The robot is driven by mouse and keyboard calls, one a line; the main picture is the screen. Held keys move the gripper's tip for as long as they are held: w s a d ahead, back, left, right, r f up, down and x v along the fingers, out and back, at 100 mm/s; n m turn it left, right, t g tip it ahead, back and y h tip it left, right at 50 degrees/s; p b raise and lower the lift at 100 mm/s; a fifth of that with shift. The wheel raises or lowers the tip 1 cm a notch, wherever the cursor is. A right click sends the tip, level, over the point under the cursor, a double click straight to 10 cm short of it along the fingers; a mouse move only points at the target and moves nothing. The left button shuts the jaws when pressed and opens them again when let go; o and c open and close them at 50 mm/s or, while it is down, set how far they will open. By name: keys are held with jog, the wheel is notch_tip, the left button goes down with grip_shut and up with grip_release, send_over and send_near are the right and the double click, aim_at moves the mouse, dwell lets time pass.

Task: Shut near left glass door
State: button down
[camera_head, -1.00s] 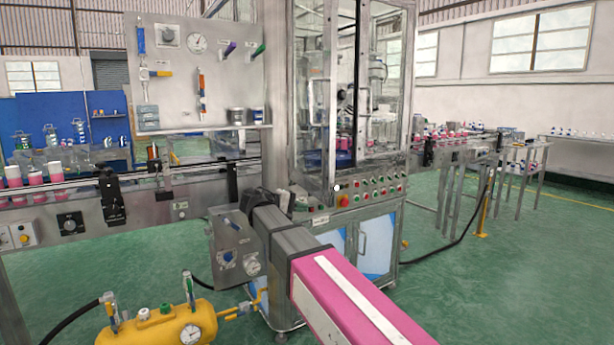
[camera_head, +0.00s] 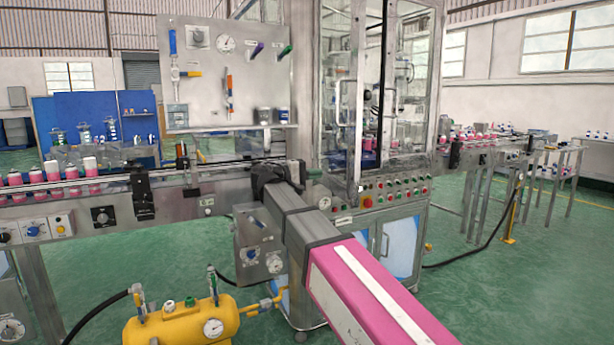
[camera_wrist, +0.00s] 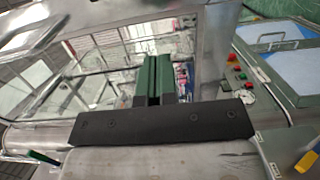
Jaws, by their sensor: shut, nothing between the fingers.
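The glass-walled machine cabinet (camera_head: 412,100) stands in the middle of the head view. Its near left glass door (camera_head: 338,95) is a tall framed pane, with a dark upright edge beside it. I cannot clearly tell how far it stands open. My gripper (camera_head: 272,174) is at the cabinet's lower left, mostly hidden behind my own arm. In the wrist view its two green fingers (camera_wrist: 153,80) are together and empty. They point toward a glass pane with a metal frame (camera_wrist: 212,45), and contact with it cannot be made out.
A conveyor (camera_head: 75,190) with pink cans runs in from the left. A row of red and green buttons (camera_head: 395,187) lies below the doors. A yellow air tank (camera_head: 180,322) stands low at front left. Green floor (camera_head: 480,290) is open to the right.

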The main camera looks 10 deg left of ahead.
aim_at(346, 171)
jog(key=x, duration=0.8)
jog(key=shift+w+d, duration=0.1)
jog(key=shift+d, duration=0.1)
jog(key=shift+d, duration=0.1)
